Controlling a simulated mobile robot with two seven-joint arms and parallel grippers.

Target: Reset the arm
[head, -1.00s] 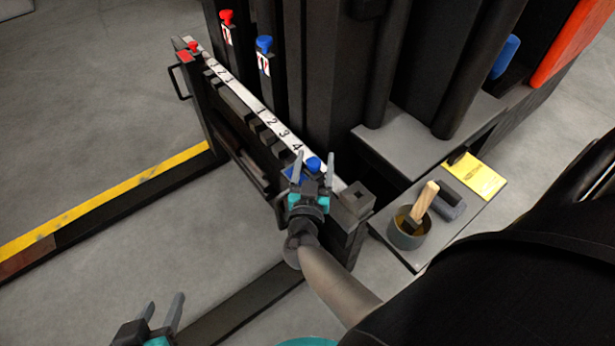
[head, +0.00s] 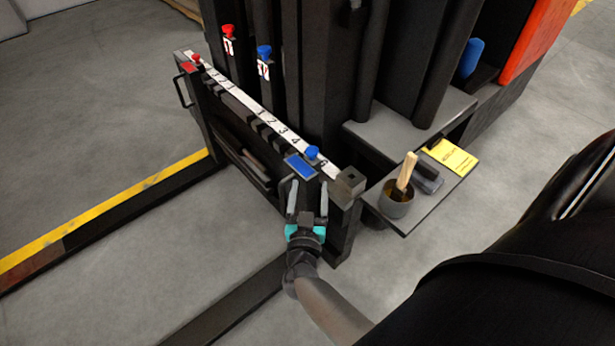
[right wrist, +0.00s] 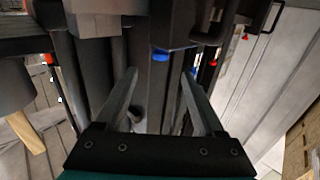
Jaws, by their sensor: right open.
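My right gripper (head: 308,188) is open and empty, its fingers pointing up and away from me in the head view. It is just in front of the near end of the numbered rail (head: 268,112). A blue knob (head: 312,152) and a blue plate (head: 300,167) on the rail lie just beyond the fingertips. In the right wrist view, the two fingers (right wrist: 155,90) are spread apart, with a blue object (right wrist: 160,54) past them. My left gripper is out of view.
Red (head: 228,32) and blue (head: 264,51) knobs stand behind the rail. Open floor (head: 120,270) lies at left.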

